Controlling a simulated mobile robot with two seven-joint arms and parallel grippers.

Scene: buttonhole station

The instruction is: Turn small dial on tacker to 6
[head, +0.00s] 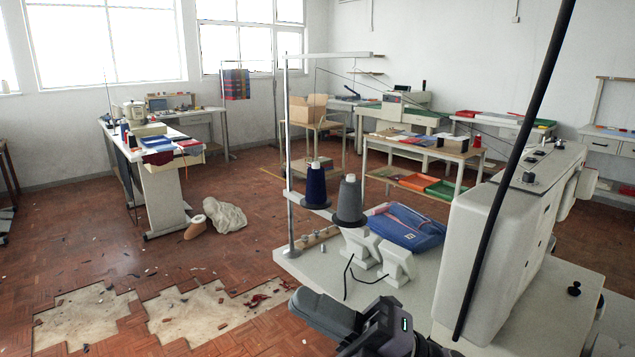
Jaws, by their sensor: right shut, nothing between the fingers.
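A large white sewing machine (500,250), which I take for the tacker, stands on the table at the right. A small dark knob (528,177) sits on its top face, and more small fittings are farther back along the top. A black knob (574,290) stands up from the plate in front of the machine. I cannot read any number or tell the small dial's setting. My right gripper (318,308) is at the bottom centre, by the table's near left corner. It is shut and empty, apart from the machine and its knobs. My left gripper is out of view.
A dark blue thread cone (316,188) and a grey one (350,203) stand on the thread stand, beside white brackets (396,262) and folded blue cloth (405,226). A black diagonal rod (515,170) crosses in front of the machine. The floor at left has broken patches (180,312).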

